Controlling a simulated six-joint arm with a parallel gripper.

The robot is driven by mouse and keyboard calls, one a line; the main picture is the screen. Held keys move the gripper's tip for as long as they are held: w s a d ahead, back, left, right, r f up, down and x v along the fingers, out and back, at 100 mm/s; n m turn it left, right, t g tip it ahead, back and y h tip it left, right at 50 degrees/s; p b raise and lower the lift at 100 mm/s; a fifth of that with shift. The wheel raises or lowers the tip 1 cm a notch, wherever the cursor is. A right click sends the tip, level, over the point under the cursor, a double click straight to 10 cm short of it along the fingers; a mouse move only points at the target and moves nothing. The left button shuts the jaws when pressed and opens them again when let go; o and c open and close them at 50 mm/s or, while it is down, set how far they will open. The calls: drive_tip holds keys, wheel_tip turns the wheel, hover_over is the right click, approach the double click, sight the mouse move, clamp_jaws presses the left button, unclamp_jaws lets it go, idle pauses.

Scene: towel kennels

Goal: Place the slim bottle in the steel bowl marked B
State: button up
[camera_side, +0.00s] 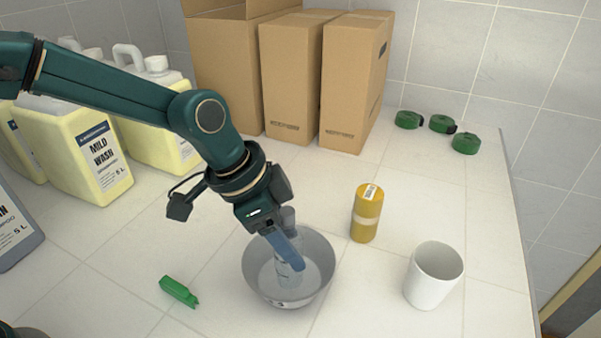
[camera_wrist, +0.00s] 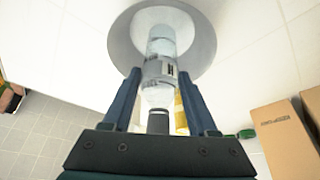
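The slim bottle (camera_side: 289,274) is clear with a pale label and a dark cap. It stands nearly upright inside the steel bowl (camera_side: 321,262), its lower end at or near the bowl's floor; I cannot tell if it touches. A dark mark shows on the bowl's front, but its letter is unreadable. My gripper (camera_side: 291,254) reaches down into the bowl at a tilt. In the wrist view, my gripper's fingers (camera_wrist: 160,74) lie close along both sides of the bottle (camera_wrist: 161,48) and appear closed on it. The bowl's rim also shows there (camera_wrist: 205,42).
A yellow cylinder (camera_side: 366,216) and a white mug (camera_side: 433,276) stand right of the bowl. A green object (camera_side: 179,291) lies to its left. Cardboard boxes (camera_side: 290,80), green rolls (camera_side: 409,119) and yellow jugs (camera_side: 88,155) are farther away. The front tiles are mostly clear.

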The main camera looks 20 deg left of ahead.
drive_tip(key=shift+o, duration=1.3)
drive_tip(key=shift+s+a, duration=0.6)
drive_tip(key=shift+a, duration=0.2)
drive_tip(key=shift+s+a, duration=0.55)
drive_tip(key=shift+a, duration=0.2)
